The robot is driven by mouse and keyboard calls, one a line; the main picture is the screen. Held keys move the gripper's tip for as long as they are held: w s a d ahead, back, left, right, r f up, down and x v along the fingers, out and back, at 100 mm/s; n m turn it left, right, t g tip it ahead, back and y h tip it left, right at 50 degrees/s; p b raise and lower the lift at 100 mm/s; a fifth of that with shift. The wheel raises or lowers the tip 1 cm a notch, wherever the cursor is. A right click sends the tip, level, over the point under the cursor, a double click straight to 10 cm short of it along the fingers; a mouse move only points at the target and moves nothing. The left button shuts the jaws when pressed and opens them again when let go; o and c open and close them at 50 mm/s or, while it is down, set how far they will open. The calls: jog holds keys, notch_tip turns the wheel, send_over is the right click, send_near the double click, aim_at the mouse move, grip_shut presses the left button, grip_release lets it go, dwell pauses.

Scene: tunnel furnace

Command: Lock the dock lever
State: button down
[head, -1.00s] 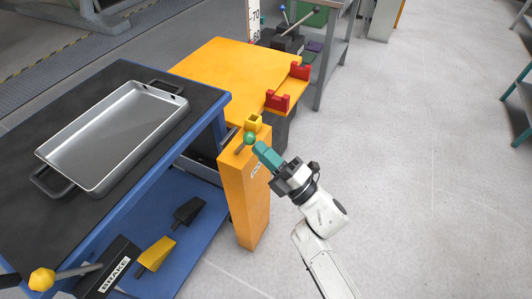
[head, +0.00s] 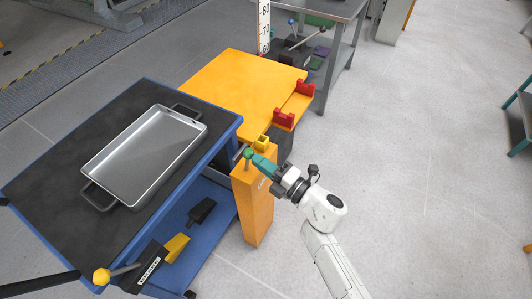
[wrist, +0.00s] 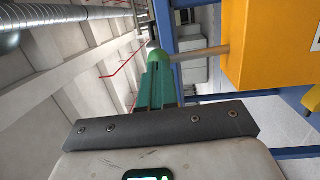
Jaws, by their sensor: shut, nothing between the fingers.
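The dock lever has a green ball knob (head: 248,153) on a short grey rod, which stands about upright on top of the orange dock post (head: 255,210). My gripper (head: 256,160), with teal fingers, is shut and empty just right of the knob. In the wrist view the fingers (wrist: 158,82) point at the green knob (wrist: 159,56), and their tips appear to touch it. The grey rod (wrist: 200,56) runs from the knob to the orange post (wrist: 280,45). The fingertips partly cover the knob.
A blue trolley with a black top (head: 60,170) carries a grey metal tray (head: 145,155), left of the post. An orange table (head: 240,80) with red brackets (head: 284,118) and a yellow bracket (head: 262,142) stands behind. A yellow-knobbed brake lever (head: 102,276) is at lower left.

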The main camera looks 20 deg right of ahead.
aim_at(247, 153)
jog(key=r+p, duration=0.1)
jog(key=p, duration=0.1)
jog(key=w+r+g+p, duration=0.1)
jog(key=p, duration=0.2)
jog(key=shift+w+a+g+h, duration=0.1)
jog(key=shift+a+g+h, duration=0.2)
jog(key=shift+a+h, duration=0.1)
jog(key=w+a+g+h+p, duration=0.1)
jog(key=p, duration=0.2)
jog(key=shift+w+n+g+p, duration=0.15)
jog(key=shift+n+g+p, duration=0.15)
jog(key=shift+p, duration=0.1)
jog(key=shift+w+a+p, duration=0.45)
jog(key=shift+w+p, duration=0.1)
jog(key=shift+p, duration=0.15)
jog(key=shift+w+a, duration=0.7)
jog(key=shift+w, duration=0.3)
jog(key=shift+w+a+r, duration=0.1)
jog(key=shift+w+r, duration=0.05)
